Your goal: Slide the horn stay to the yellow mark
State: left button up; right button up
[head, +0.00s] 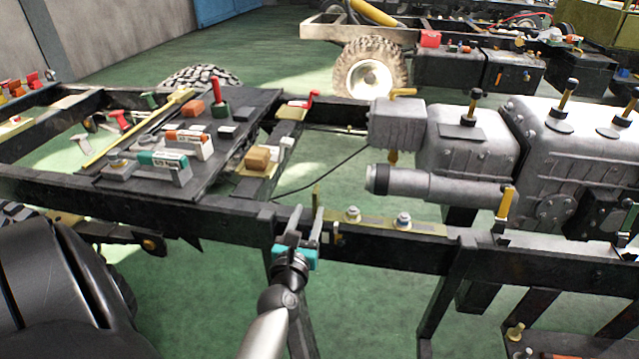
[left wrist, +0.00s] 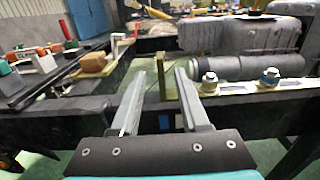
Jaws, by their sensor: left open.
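The horn stay (head: 374,219) appears to be an olive-yellow strip lying along the top of the near black rail (head: 235,208), with two bolts through it and an upright tab at its left end. In the left wrist view the tab (left wrist: 163,77) shows between the fingers. My left gripper (head: 305,211) is open and empty at the near side of the rail, its fingers pointing at the tab; I cannot tell whether they touch it. My right gripper is out of view.
A dark board (head: 226,147) with tools and small boxes lies across the frame at left. A grey cylinder (head: 437,187) and gearbox housings (head: 472,140) stand behind and right of the stay. A yellow-handled upright piece (head: 504,204) rises from the rail at right.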

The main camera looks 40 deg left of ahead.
aim_at(318, 186)
pick_arm(q)
jog(key=b+x, duration=0.2)
jog(key=x, duration=0.7)
jog(key=shift+w+a+f, duration=0.1)
jog(key=shift+w, duration=0.1)
jog(key=shift+x, duration=1.05)
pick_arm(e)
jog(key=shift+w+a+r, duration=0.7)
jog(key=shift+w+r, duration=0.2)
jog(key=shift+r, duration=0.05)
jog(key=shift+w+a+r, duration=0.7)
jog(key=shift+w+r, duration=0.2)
pick_arm(q)
jog(key=shift+c, duration=0.2)
grip_shut()
